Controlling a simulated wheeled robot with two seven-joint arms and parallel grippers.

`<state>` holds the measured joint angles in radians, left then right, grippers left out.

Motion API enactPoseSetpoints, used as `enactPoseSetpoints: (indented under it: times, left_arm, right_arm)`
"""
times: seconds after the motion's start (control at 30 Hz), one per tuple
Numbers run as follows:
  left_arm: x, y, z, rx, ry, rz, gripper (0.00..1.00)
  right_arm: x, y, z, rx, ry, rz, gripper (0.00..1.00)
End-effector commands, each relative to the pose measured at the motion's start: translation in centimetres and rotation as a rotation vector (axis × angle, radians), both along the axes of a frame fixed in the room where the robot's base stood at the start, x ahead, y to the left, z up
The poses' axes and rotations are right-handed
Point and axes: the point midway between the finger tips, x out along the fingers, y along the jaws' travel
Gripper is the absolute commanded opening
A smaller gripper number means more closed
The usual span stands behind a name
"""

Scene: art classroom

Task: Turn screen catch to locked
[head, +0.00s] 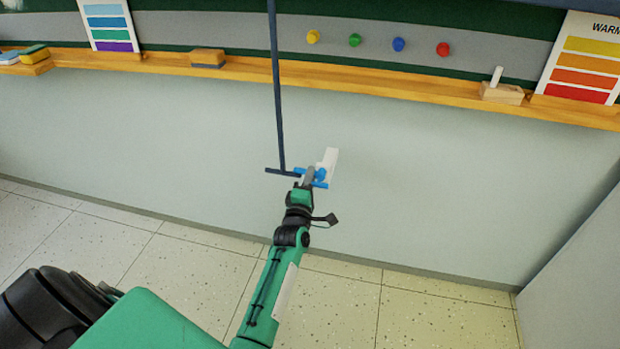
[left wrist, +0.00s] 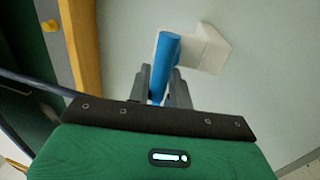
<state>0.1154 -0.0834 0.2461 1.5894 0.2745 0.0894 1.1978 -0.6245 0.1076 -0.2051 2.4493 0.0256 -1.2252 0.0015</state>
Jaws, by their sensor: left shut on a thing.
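The screen catch shows as a white block (head: 329,161) with a blue handle (head: 320,184), in front of the pale wall below the ledge. In the left wrist view the blue handle (left wrist: 166,52) stands in front of the white block (left wrist: 207,48) and runs down between the fingers. My left gripper (head: 309,177) is shut on the blue handle; its fingers show on either side of it in the left wrist view (left wrist: 160,86). My gripper partly hides the handle in the head view. I see no lock marking on the catch. My right gripper is not in view.
A dark pole (head: 276,90) with a crossbar (head: 282,172) hangs just left of my left gripper. Above runs a wooden ledge (head: 400,87) with an eraser (head: 208,57) and a wooden block (head: 502,93). A grey panel (head: 580,270) stands at right. The tiled floor (head: 180,265) below looks clear.

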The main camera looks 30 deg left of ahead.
Motion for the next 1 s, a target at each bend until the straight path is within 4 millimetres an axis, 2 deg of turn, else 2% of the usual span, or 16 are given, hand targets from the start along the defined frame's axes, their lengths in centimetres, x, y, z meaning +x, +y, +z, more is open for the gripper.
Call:
enactPoseSetpoints:
  times: [0.03,0.3,0.33,0.4,0.83,1.0]
  left_arm:
    - [0.2,-0.2,0.9,0.000,-0.018,-0.001,0.00]
    - [0.2,-0.1,1.0,0.001,-0.019,0.000,0.00]
    - [0.2,-0.1,1.0,0.001,-0.019,0.000,0.27]
    - [0.2,-0.1,0.9,0.002,-0.018,0.000,0.36]
    - [-0.1,0.0,0.3,0.001,-0.006,0.001,0.36]
    - [-1.6,-0.5,-0.1,0.003,-0.003,0.000,0.36]
  right_arm:
    - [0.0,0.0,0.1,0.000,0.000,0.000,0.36]
    - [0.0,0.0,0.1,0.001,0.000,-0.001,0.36]
    - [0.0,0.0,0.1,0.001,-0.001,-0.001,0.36]
    - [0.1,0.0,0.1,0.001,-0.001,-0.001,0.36]
    - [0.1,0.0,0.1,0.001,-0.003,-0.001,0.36]
    - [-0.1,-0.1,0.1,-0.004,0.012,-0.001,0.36]
